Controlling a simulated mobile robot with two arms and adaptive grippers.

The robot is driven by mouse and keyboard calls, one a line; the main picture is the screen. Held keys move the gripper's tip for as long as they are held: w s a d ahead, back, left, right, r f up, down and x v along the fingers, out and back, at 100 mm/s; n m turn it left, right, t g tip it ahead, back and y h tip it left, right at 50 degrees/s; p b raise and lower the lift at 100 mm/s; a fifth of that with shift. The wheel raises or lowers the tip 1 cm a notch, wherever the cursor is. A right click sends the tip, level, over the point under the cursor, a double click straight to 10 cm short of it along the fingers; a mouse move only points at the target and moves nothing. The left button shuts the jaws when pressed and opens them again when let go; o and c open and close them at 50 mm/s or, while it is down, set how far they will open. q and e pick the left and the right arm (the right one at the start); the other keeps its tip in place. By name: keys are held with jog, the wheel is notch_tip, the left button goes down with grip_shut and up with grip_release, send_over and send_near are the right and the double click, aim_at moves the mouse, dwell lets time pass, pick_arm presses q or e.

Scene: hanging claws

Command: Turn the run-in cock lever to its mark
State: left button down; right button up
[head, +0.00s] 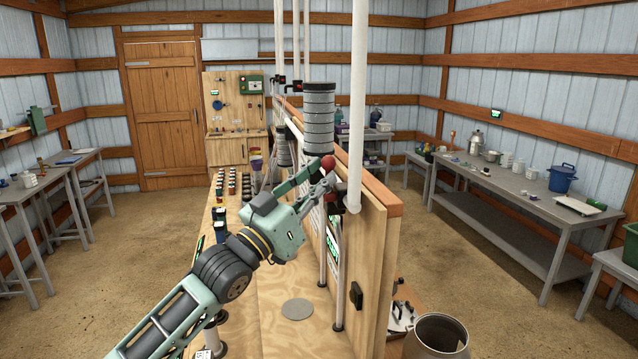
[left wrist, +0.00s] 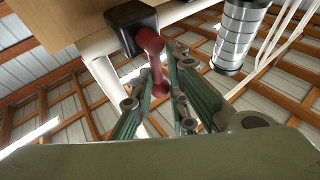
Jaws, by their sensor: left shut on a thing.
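In the left wrist view the red lever (left wrist: 152,55) extends from a dark block (left wrist: 131,22) between my fingers. My left gripper (head: 322,178) is shut on the lever near its end; in the left wrist view its fingers (left wrist: 160,98) lie on both sides of it. The lever's mark cannot be made out. My right gripper is not in view.
The wooden panel (head: 376,235) stands upright beside my left arm. A grey ribbed cylinder (head: 318,118) hangs just above the gripper. White pipes (head: 357,100) run up from the panel. Small bottles (head: 232,185) line the bench at left. A round grey disc (head: 297,309) lies on the bench.

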pick_arm(q)
jog(key=shift+w+a+f+n+g+y, duration=0.3)
jog(key=shift+w+n+g+y, duration=0.5)
jog(key=shift+n+g, duration=1.1)
jog(key=shift+w+a+f+n+g+y, duration=0.15)
jog(key=shift+w+f+n+g+y, duration=0.7)
jog(key=shift+n, duration=1.7)
jog(key=shift+w+a+r+n+g+y, duration=0.1)
jog(key=shift+w+a+n+g+y, duration=0.3)
jog(key=shift+n+g+y, duration=1.2)
jog(key=shift+w+d+f+n+g+h, duration=0.15)
jog(key=shift+n+g+h, duration=0.2)
jog(key=shift+n+h, duration=0.25)
jog(key=c, duration=2.1)
grip_release()
jog(key=o, duration=0.3)
jog(key=shift+w+d+f, duration=0.1)
